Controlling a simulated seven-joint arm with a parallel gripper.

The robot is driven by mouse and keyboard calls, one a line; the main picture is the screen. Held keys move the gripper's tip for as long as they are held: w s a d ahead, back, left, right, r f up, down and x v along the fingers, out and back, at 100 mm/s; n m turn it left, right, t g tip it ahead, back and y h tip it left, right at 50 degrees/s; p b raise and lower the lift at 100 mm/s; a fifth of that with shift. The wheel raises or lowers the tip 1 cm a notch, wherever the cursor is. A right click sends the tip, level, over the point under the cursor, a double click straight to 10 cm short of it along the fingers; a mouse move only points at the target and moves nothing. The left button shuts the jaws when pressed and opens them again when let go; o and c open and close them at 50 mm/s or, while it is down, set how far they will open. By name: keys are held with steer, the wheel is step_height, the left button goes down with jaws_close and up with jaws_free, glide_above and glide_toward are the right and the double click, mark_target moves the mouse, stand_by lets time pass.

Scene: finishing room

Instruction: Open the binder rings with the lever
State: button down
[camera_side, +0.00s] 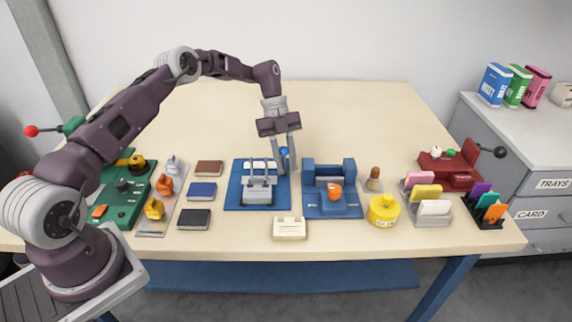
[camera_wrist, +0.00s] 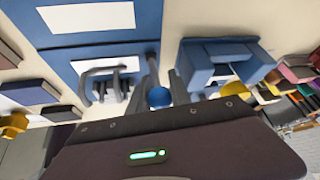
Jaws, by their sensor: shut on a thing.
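The blue binder (camera_side: 232,196) lies flat near the middle of the table, with a grey ring mechanism (camera_side: 258,192) standing on it. In the wrist view the binder (camera_wrist: 55,64) has its grey rings (camera_wrist: 107,85) as curved arches; I cannot tell whether they are parted. The lever's blue ball knob (camera_side: 284,151) is up at the binder's right side. It also shows in the wrist view (camera_wrist: 159,97). My gripper (camera_side: 286,157) points down and is shut on the lever knob. In the wrist view my gripper (camera_wrist: 163,90) has a finger on either side of it.
A blue fixture (camera_side: 330,207) with an orange part stands close right. Small books (camera_side: 202,191) lie left, and a cream box (camera_side: 289,228) is in front. A yellow round tin (camera_side: 384,210) and card racks (camera_side: 433,220) stand right. The table behind is clear.

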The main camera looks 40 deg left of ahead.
steer(key=shift+w+a+g+h, duration=0.15)
steer(key=shift+w+g+h, duration=0.05)
steer(key=shift+g+h, duration=0.3)
stand_by(0.4)
